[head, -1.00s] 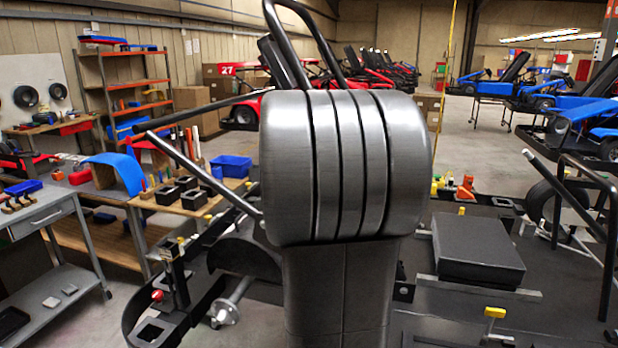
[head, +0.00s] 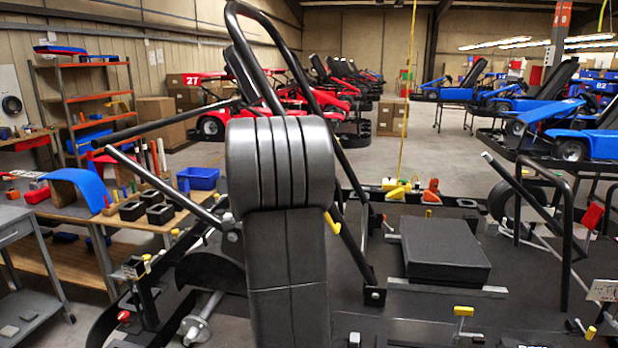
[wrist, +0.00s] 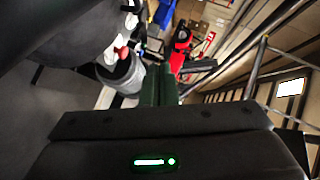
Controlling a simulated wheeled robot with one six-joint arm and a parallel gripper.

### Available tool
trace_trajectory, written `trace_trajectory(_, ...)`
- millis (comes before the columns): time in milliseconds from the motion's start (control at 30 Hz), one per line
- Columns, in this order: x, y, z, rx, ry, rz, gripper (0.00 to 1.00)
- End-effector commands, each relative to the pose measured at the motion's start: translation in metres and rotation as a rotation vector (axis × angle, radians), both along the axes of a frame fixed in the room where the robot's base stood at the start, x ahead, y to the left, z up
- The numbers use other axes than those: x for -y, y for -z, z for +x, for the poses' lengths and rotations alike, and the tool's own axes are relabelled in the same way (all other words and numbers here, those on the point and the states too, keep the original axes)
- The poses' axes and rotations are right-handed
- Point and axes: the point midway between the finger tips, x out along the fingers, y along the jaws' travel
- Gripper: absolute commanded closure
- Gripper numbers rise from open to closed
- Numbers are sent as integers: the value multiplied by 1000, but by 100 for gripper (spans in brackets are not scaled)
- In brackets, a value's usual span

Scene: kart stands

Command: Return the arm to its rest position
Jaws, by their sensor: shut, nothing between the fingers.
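In the wrist view, my gripper (wrist: 160,72) shows as two dark fingers close together, shut with nothing between them. The dark gripper body (wrist: 160,150) with a green light fills the bottom of that view. Some blurred grey and black parts are at its upper left, and I cannot tell how far they are from the fingers. No gripper can be made out in the head view, so the arm's full pose is hidden.
A black ribbed kart seat (head: 280,165) stands close in front, with a black roll bar (head: 300,110) behind it. A flat black box (head: 445,250) is at right. A bench (head: 75,210) and grey cart (head: 35,265) are at left. Open floor lies behind.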

Motion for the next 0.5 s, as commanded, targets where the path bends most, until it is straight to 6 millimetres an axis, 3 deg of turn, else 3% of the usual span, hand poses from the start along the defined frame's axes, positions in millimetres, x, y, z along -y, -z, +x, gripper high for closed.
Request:
trace_trajectory(33, -4, 11, 3, -3, -1, 0, 100)
trace_trajectory(200, -14, 28, 5, -1, 0, -1, 100)
trace_trajectory(500, -18, 32, 6, 0, 0, 0, 100)
